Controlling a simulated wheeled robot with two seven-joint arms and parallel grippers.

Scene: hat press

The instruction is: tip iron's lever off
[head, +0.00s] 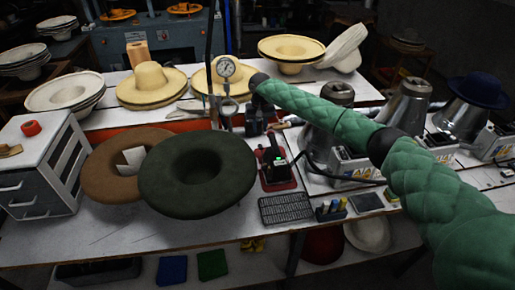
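A small black device with a green light, which looks like the iron (275,162), stands on a red base in the middle of the table. Its lever is too small and dark to make out. My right arm, in a green quilted sleeve, comes in from the lower right and reaches over the table. My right gripper (257,116) is dark and seems to hang at the arm's end, just behind and left of the iron, apart from it as far as I can see. Its fingers blend into dark parts behind them. My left gripper is not in view.
A dark green hat (197,174) and a brown hat (118,166) lie left of the iron. A pressure gauge (226,69) on a pipe stands behind. A black grid (286,208) lies in front. Metal steamers (407,103) stand right, beyond my arm.

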